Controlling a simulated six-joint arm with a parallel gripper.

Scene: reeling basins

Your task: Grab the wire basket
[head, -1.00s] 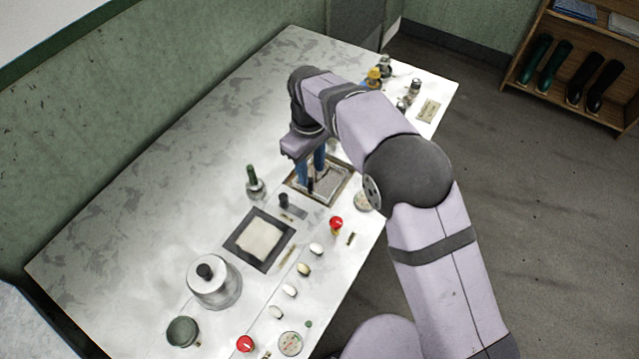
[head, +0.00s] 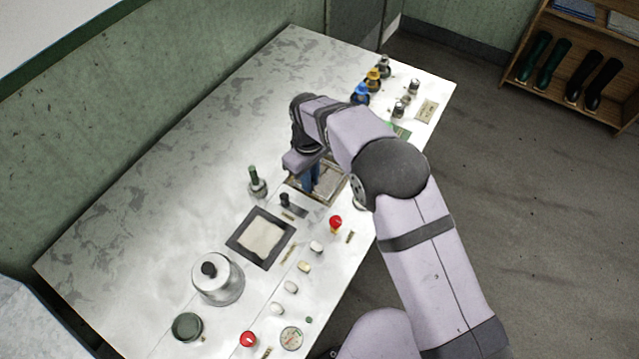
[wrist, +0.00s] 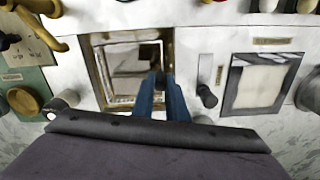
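The wire basket appears as a pale square frame (wrist: 120,99) inside a brown-rimmed square basin in the wrist view. In the head view the basin's contents (head: 331,181) are partly hidden by my arm and fingers. My gripper (wrist: 162,76) points down with its blue fingers close together at the basket's right side in the wrist view. In the head view my gripper (head: 309,190) is over the basin's left part.
A dark-knobbed piece (wrist: 207,96) stands close beside the basin. A dark-framed pale square (head: 262,238), a green-necked bottle (head: 257,184) and a lidded metal pot (head: 217,279) stand nearby. A red-topped item (head: 335,222) is near the front edge. The table's back left is clear.

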